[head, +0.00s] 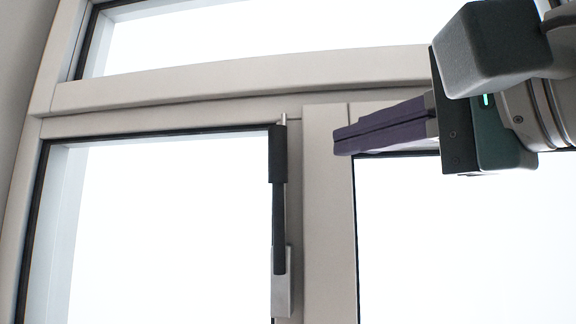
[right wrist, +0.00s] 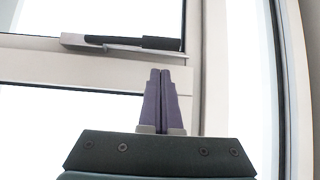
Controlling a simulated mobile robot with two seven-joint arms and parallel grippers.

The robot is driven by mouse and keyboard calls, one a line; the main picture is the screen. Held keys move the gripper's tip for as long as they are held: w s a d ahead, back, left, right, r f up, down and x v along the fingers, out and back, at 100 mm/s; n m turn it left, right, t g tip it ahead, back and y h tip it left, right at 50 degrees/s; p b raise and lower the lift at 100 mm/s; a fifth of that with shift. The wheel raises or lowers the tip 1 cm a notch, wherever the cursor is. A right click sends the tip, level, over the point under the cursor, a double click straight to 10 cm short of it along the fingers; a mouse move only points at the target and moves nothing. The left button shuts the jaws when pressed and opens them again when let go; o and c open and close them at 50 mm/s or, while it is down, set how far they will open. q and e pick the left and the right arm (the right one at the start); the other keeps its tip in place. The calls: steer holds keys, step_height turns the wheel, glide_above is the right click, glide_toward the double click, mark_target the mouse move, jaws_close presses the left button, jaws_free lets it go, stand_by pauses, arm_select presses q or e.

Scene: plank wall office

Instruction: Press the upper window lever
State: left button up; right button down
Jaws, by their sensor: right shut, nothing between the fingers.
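The window lever (head: 279,205) is a dark bar standing upright on the window frame, with a silver base plate (head: 282,295) at its lower end. It also shows in the right wrist view (right wrist: 160,43), lying across the picture above the fingertips. My right gripper (head: 336,142) comes in from the right with its purple fingers closed together and empty. Its tips are to the right of the lever's upper part in the head view and apart from it in the picture. The closed fingers (right wrist: 160,72) point toward the lever in the right wrist view. My left gripper is out of view.
A pale window frame (head: 325,220) surrounds bright panes. A wide cross rail (head: 240,78) runs above the lever, below an upper pane. A thin silver rod (head: 283,120) rises from the lever's top. The space before the left pane looks clear.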

steer(key=x, duration=0.9)
steer(key=shift+w+a, duration=0.15)
steer(key=shift+w, duration=0.15)
steer(key=shift+s+f+b, duration=0.1)
steer(key=shift+s+b, duration=0.05)
steer(key=shift+b, duration=0.35)
steer(key=shift+s+a+n+t+b, duration=0.1)
steer(key=shift+s+n+t+b, duration=0.3)
steer(key=shift+b, duration=0.15)
steer(key=s+a+f+n+y+b, duration=0.2)
steer(key=s+f+n+y+b, duration=0.65)
steer(key=b, duration=1.05)
step_height(320, 180, down, 11)
steer(key=s+n+g+y+b, duration=0.1)
steer(key=n+g+y+b, duration=0.9)
steer(key=n+g, duration=0.9)
steer(key=shift+r+n+b, duration=0.2)
steer(key=shift+n+b, duration=0.6)
steer(key=shift+n, duration=2.15)
